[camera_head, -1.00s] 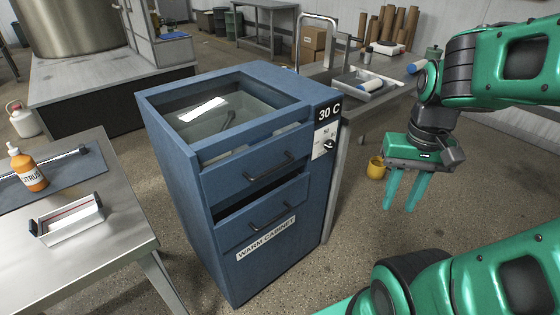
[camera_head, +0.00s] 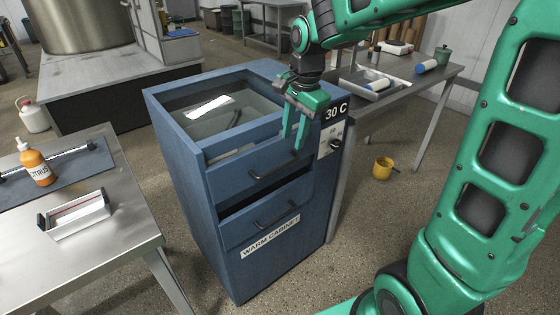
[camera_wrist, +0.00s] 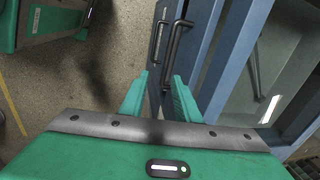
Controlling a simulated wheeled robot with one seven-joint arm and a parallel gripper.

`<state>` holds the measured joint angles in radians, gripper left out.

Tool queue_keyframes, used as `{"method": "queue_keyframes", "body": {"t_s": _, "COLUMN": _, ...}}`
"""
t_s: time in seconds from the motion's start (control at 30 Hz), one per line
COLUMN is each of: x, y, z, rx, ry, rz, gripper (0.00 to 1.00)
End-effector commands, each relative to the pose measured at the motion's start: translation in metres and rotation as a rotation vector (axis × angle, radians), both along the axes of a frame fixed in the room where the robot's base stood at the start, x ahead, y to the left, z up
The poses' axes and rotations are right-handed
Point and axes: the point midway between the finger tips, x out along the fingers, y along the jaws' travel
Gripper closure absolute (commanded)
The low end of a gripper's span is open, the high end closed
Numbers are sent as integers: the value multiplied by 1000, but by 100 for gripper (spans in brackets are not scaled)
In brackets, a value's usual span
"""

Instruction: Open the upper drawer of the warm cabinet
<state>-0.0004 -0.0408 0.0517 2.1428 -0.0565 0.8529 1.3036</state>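The blue warm cabinet (camera_head: 190,200) stands in the middle of the head view. My gripper (camera_head: 292,143) is open and empty, fingers pointing down, just above and in front of the right end of the upper handle. In the wrist view the fingertips (camera_wrist: 158,80) are apart, with the upper handle (camera_wrist: 171,55) just beyond them. Contact with the handle cannot be told.
A steel table (camera_head: 120,225) with an orange bottle (camera_head: 36,167) and a small tray (camera_head: 75,217) stands at the left. A sink bench (camera_head: 425,85) adjoins the cabinet's right. A yellow mug (camera_head: 382,168) sits on the floor. The floor before the cabinet is clear.

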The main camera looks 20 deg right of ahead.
Motion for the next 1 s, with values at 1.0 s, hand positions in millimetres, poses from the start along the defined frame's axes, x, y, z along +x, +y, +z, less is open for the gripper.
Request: {"method": "queue_keyframes", "body": {"t_s": 1.0, "x": 31, "y": 20, "z": -107, "rx": 23, "ry": -4, "rz": -42, "gripper": 71}}
